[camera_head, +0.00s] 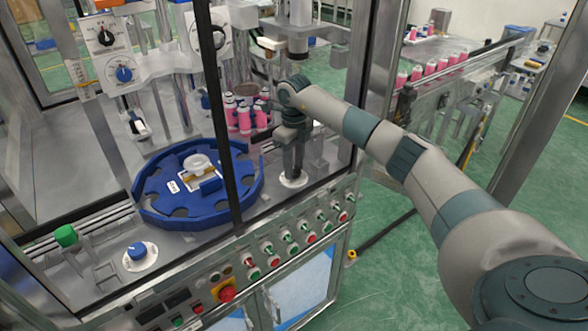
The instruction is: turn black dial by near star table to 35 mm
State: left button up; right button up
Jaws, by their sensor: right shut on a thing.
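The blue star table (155,203) lies flat on the machine deck at centre left, with a white fixture in its middle. To its right, a white scale disc (299,183) sits on the deck near the front edge. My right gripper (293,168) points straight down over this disc and is shut on the black dial there. The fingers hide most of the dial, and its reading is too small to tell. My left gripper is not in view.
A blue dial (138,251) on a white scale sits at front left, near a green knob (65,236). Pink cans (245,120) stand behind the star table. A frame post (222,130) rises left of my arm. A red emergency button (227,294) sits on the front panel.

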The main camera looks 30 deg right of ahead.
jog(key=shift+m+b, duration=0.45)
jog(key=shift+m, duration=1.15)
jog(key=shift+r, duration=0.1)
jog(key=o, duration=1)
jog(key=shift+o, duration=0.2)
jog(key=shift+w+r+b, duration=0.1)
jog(key=shift+r+b, duration=0.25)
jog(key=shift+r, duration=0.35)
notch_tip(320, 180, up, 16)
jog(key=b, duration=0.3)
jog(key=shift+b, duration=0.3)
